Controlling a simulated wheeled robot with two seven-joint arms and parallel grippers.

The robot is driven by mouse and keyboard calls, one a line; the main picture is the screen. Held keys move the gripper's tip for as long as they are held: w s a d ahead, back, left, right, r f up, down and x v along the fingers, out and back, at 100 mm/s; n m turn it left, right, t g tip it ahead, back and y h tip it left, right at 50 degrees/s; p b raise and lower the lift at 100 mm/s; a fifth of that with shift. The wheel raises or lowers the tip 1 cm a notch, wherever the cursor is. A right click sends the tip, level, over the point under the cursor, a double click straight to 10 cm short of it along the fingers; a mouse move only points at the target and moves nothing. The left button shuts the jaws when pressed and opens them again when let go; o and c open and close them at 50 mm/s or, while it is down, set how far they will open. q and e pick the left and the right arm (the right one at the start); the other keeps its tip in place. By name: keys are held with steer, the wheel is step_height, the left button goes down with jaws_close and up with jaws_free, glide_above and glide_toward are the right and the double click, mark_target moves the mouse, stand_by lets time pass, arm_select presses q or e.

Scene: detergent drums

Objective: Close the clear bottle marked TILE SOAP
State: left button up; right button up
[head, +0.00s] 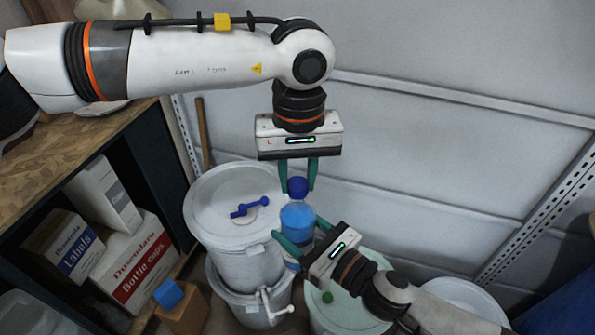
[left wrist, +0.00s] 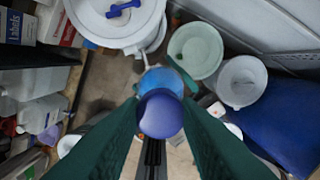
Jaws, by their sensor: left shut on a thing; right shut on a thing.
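A clear bottle (head: 297,219) with blue liquid stands upright between the fingers of my right gripper (head: 298,229), which is shut on its body. No lettering on the bottle is readable.
A large pale drum (head: 216,213) with a blue handle (head: 250,207) on its lid stands just left of the bottle. A pale green drum (head: 350,316) is below my right gripper. A shelf with boxes (head: 131,262) stands at left; the wall is behind.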

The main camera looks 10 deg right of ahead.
arm_select(q)
steer(key=shift+f, duration=0.55)
steer(key=shift+m, duration=0.3)
steer(key=m, duration=1.2)
steer(key=o, duration=0.9)
